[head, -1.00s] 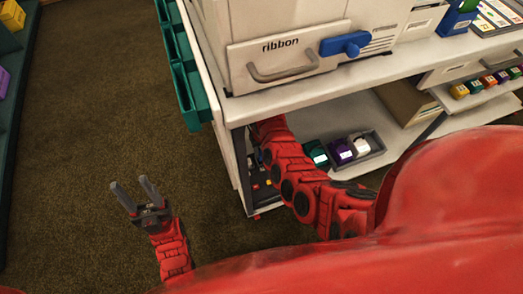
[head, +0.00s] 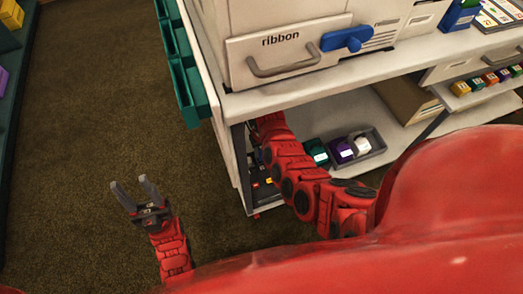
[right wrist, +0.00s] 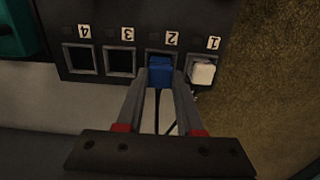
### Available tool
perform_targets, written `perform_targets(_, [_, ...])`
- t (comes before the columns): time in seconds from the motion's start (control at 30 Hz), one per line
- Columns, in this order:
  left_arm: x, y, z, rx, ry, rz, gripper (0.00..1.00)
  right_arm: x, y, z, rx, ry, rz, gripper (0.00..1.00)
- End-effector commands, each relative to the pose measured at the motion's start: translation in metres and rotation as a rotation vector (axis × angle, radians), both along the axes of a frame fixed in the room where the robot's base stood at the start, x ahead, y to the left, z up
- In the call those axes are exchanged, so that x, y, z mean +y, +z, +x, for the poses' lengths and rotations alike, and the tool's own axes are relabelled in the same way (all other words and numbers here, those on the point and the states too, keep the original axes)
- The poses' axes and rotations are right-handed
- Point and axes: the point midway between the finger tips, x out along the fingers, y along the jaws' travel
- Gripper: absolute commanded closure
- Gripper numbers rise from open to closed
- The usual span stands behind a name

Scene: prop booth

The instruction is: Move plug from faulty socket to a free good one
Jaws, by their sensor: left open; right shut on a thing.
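In the right wrist view a dark socket strip (right wrist: 97,83) carries upside-down number labels 1 to 4. A blue plug (right wrist: 160,72) is at socket 2, with its dark cord running down between my fingers. My right gripper (right wrist: 160,87) is shut on the blue plug. I cannot tell how deep the plug sits. A white plug (right wrist: 202,73) is at socket 1. Socket 3 (right wrist: 120,61) and socket 4 (right wrist: 82,59) are empty. No fault mark is clear. In the head view my right gripper is hidden under the shelf. My left gripper (head: 132,183) is open and empty above the floor.
The upper shelf (head: 290,97) overhangs my right arm and bears a drawer unit marked "ribbon" (head: 279,40). A grey tray (head: 377,142) with small coloured items is on the lower shelf. Green bins (head: 186,84) hang on the shelf's left side. The brown floor at left is clear.

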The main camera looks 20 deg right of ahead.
Motion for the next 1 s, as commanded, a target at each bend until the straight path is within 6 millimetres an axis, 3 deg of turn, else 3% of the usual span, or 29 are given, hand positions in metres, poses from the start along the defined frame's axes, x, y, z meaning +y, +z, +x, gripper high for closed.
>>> perform_targets(0.4, [0.000,-0.009,0.000,0.000,0.000,0.000,0.50,0.001,-0.015,0.000,0.000,0.002,0.001,1.00])
perform_targets(0.8, [0.000,-0.010,0.000,0.000,0.000,0.000,0.50,0.001,-0.016,0.000,0.000,0.001,0.001,1.00])
perform_targets(0.83, [0.000,-0.010,0.000,0.000,0.000,0.000,0.50,0.001,-0.016,0.000,0.000,0.001,0.001,0.60])
perform_targets(1.0, [0.000,-0.010,0.000,0.000,0.000,0.000,0.50,0.000,-0.016,0.000,0.000,0.001,0.001,0.30])
